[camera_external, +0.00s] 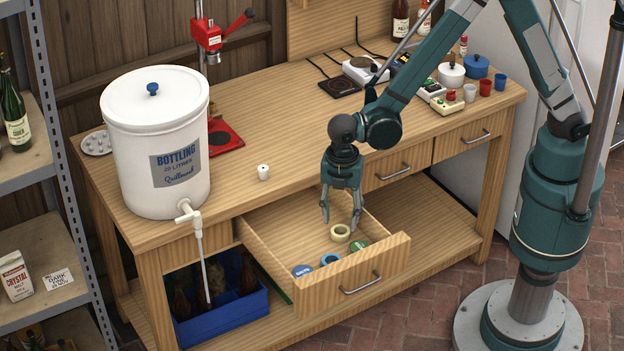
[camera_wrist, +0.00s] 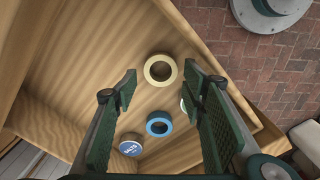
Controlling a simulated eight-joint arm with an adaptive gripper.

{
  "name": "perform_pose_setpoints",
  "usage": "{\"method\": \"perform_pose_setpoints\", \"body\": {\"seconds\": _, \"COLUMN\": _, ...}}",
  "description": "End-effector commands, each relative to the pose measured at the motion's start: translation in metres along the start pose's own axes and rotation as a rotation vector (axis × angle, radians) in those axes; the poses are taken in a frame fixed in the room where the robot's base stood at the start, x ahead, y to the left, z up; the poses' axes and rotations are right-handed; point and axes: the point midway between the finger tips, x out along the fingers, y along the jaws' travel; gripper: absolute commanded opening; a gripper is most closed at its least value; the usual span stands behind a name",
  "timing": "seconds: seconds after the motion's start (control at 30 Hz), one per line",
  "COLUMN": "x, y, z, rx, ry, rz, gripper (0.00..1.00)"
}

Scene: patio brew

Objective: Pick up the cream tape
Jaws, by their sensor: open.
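The cream tape (camera_external: 340,233) is a pale ring lying flat in the open drawer (camera_external: 300,222) of the wooden bench. In the wrist view the cream tape (camera_wrist: 160,70) lies just beyond the fingertips, nearly centred between them. My gripper (camera_external: 340,222) points down over the drawer with its fingers spread and nothing between them. In the wrist view my gripper (camera_wrist: 162,85) shows both green finger pads wide apart.
A blue tape (camera_external: 330,260), a round blue tin (camera_external: 302,271) and a green round item (camera_external: 358,246) lie in the drawer near its front (camera_external: 360,280). A white bottling bucket (camera_external: 155,140) stands on the bench at the left. The drawer walls surround the tape.

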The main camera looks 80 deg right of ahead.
Motion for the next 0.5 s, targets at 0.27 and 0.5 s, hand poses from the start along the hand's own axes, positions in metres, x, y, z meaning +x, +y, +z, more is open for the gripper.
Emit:
{"method": "perform_pose_setpoints", "body": {"seconds": 0.27, "x": 0.033, "y": -0.001, "z": -0.001, "rx": 0.000, "ry": 0.000, "rz": 0.000, "gripper": 0.41}}
{"method": "perform_pose_setpoints", "body": {"seconds": 0.5, "x": 0.042, "y": -0.001, "z": -0.001, "rx": 0.000, "ry": 0.000, "rz": 0.000, "gripper": 0.41}}
